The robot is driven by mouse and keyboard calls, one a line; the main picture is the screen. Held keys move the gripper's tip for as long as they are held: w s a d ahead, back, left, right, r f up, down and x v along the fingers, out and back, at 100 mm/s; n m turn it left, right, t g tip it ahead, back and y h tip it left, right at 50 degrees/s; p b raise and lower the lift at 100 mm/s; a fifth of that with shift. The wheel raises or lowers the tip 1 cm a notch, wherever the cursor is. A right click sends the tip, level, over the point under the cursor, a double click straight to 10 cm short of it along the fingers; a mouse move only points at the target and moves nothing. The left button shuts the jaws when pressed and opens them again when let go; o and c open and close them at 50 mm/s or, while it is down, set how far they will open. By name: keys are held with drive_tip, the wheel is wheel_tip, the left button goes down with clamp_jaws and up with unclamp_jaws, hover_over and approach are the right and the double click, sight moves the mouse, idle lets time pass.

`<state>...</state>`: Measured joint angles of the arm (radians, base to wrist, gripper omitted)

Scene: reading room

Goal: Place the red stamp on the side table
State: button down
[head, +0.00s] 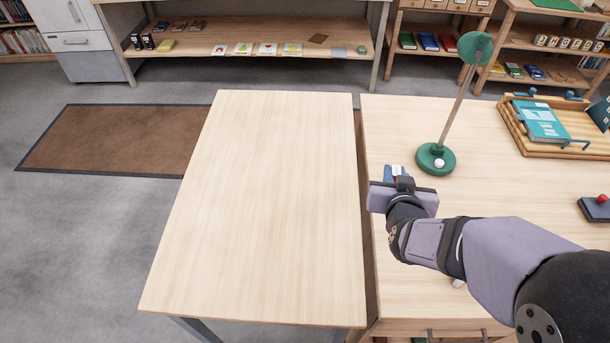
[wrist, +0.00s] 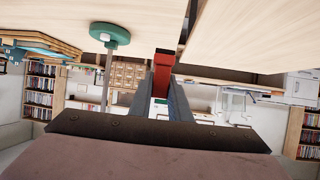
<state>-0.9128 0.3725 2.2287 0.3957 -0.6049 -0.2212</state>
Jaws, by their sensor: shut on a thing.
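My gripper (head: 397,173) is above the left part of the desk (head: 400,130), close to the desk's left edge. In the wrist view, which is upside down, my gripper (wrist: 167,88) is shut on the red stamp (wrist: 163,66), a slim red block between the two fingers. The stamp appears near the gap between the two tabletops. In the head view it is hidden by my gripper and wrist. The side table (head: 260,200) is the bare pale wooden table left of the desk; it also shows in the wrist view (wrist: 265,35).
A green lamp (head: 436,160) stands on the desk just behind my gripper. A wooden tray (head: 515,125) with a teal book (head: 541,121) is at the back right. A dark box with a red knob (head: 602,199) lies at the right. The side table's top is clear.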

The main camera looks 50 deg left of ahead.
drive_tip(key=s+a+r+n+g+y+b, duration=0.1)
drive_tip(key=s+a+n+g+y, duration=0.1)
drive_tip(key=s+a, duration=0.55)
drive_tip(key=s+a+r+n+g+y+b, duration=0.1)
drive_tip(key=s+a+n+g, duration=0.3)
drive_tip(key=s, duration=0.6)
drive_tip(key=s+a+f+n+g+y+b, duration=0.1)
drive_tip(key=s+a+n+g, duration=0.1)
drive_tip(key=s, duration=0.9)
drive_tip(key=s+a+n+g+y+b, duration=0.1)
drive_tip(key=s+a+n+g, duration=0.1)
drive_tip(key=s, duration=0.9)
drive_tip(key=shift+f, duration=0.35)
drive_tip(key=shift+f, duration=5)
